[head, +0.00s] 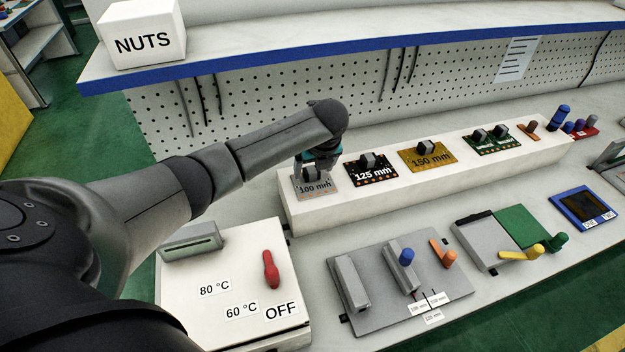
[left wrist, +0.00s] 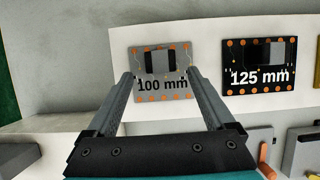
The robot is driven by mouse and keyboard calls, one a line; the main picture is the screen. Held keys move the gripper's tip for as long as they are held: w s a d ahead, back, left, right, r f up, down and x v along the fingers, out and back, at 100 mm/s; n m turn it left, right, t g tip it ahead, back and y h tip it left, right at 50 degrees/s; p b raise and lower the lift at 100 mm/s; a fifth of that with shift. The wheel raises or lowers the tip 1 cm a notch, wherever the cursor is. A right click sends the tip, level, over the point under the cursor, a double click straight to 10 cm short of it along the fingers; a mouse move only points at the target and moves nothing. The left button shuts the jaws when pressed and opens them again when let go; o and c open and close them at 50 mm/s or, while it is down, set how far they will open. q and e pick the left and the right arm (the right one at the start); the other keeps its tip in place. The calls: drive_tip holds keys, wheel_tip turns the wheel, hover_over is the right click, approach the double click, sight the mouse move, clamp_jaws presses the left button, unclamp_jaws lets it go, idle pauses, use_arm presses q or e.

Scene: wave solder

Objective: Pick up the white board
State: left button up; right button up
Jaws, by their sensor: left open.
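The white board, a pale grey-white plate marked "100 mm" (head: 316,189), lies at the left end of a long white block. It carries a grey block with a dark part, and orange dots along its edges. It also shows in the left wrist view (left wrist: 161,97). My left gripper (head: 309,168) is over this board, pointing down. In the left wrist view its two fingers (left wrist: 159,78) are apart, one on each side of the board's grey block, with nothing clearly held. Whether the fingers touch the block cannot be told. My right gripper is not in view.
The black "125 mm" board (head: 371,172) lies just right, then the yellow "150 mm" board (head: 428,158) and a green board (head: 493,141). The long white block (head: 420,196) bears them. A pegboard stands behind. A box with a red lever (head: 271,270) and a grey fixture plate (head: 385,312) are in front.

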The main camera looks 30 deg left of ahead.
sight(313, 179)
use_arm(q)
drive_tip(key=shift+b+x, duration=0.3)
drive_tip(key=shift+x, duration=1.1)
drive_tip(key=shift+w, duration=0.1)
clamp_jaws()
